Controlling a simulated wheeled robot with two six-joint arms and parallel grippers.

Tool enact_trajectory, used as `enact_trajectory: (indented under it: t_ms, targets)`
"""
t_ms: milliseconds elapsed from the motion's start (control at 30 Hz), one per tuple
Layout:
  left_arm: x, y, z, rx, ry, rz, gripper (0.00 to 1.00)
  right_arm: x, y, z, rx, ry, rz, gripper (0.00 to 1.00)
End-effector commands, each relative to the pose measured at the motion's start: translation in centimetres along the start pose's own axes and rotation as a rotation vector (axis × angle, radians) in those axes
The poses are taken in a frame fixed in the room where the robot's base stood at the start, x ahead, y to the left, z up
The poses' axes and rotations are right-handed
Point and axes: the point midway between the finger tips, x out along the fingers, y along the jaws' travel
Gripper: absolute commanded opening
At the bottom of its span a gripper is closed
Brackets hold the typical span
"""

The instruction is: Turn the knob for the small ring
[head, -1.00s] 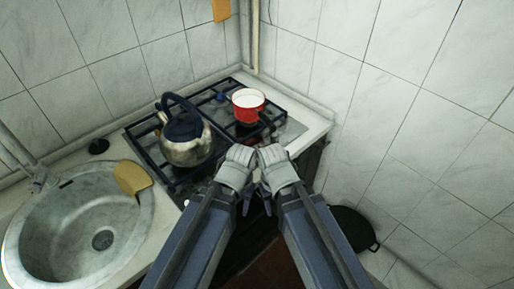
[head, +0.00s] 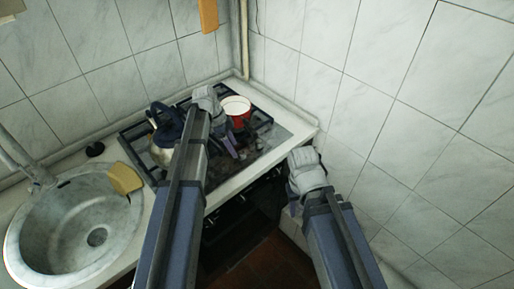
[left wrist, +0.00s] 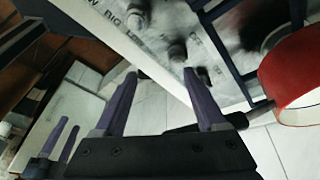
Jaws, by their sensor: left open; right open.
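The gas hob (head: 283,137) has a dark grate, and its knobs are hard to make out in the head view. In the left wrist view, several dark knobs show on a pale printed panel: one (left wrist: 177,50) in the middle, one (left wrist: 138,20) up-left, one (left wrist: 203,75) by the right fingertip. "BIG" is readable; other labels are unclear. My left gripper (head: 237,140) is open and empty over the hob's front, its fingertips (left wrist: 160,72) near the knobs. My right gripper (head: 297,195) is open and empty, right of the hob's front corner.
A red pot (head: 238,118) and a kettle (head: 162,157) stand on the hob; the pot (left wrist: 288,85) shows close to my left gripper. A sink (head: 98,215) with a yellow cloth (head: 124,178) is left. Tiled walls (head: 400,110) close the back and right.

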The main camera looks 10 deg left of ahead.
Motion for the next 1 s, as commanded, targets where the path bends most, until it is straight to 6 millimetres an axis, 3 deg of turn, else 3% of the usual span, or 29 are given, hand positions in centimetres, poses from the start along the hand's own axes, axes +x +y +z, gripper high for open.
enact_trajectory:
  t_ms: [33, 167, 467, 667, 1000]
  targets:
    - [-0.9, -1.4, 0.7, 0.033, 0.017, -0.007, 0.73, -0.5, 0.0, 0.0, 0.000, 0.000, 0.000, 0.50]
    - [-2.0, -2.8, 1.7, 0.111, 0.048, -0.020, 0.73, -0.7, 0.1, 0.0, 0.000, 0.000, 0.000, 0.50]
    - [-2.0, -3.1, 2.1, 0.144, 0.060, -0.026, 0.73, -0.5, 0.0, 0.0, 0.000, 0.000, 0.000, 0.50]
    - [-0.8, -3.1, 2.1, 0.144, 0.059, -0.025, 0.73, 0.6, -0.1, 0.0, 0.000, 0.000, 0.000, 0.50]
    - [3.5, -3.2, 1.9, 0.144, 0.058, -0.025, 0.73, 4.6, -0.5, -0.3, 0.000, 0.000, 0.000, 0.50]
